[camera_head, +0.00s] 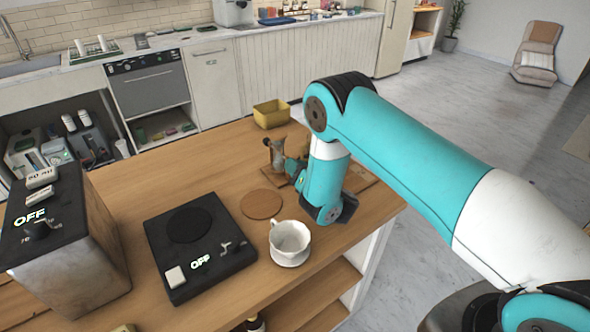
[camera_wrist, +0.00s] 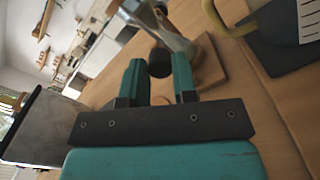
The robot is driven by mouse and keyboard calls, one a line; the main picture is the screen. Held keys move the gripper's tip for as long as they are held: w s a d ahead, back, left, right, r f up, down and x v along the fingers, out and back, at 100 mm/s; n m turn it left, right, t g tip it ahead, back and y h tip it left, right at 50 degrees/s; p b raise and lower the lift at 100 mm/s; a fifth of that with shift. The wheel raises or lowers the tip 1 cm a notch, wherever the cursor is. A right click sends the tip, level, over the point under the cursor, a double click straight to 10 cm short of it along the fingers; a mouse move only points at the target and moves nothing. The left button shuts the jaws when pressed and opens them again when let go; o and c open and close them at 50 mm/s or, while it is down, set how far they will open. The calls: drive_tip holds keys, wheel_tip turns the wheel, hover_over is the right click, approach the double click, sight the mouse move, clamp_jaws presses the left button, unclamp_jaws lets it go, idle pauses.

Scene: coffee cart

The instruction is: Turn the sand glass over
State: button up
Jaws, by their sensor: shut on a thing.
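The sand glass (camera_head: 278,153) stands on the wooden counter beside my gripper in the head view, a pale, narrow-waisted body with a dark round end at its upper left. In the wrist view its translucent body (camera_wrist: 172,36) shows beyond the fingers, close to a wooden base. My gripper (camera_wrist: 159,74) has its two teal fingers on either side of a dark round piece (camera_wrist: 160,63), which seems to be part of the sand glass. In the head view my gripper (camera_head: 291,166) is partly hidden behind my wrist. The sand inside is too small to make out.
A white cup (camera_head: 290,240) on a saucer, a round wooden coaster (camera_head: 262,204) and a black hot plate (camera_head: 199,248) marked OFF stand in front. A yellow bin (camera_head: 271,114) is behind. A grey machine (camera_head: 62,240) stands at left. The counter's right edge is close to my wrist.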

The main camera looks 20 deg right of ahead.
idle(0.5)
drive_tip(key=o, duration=0.9)
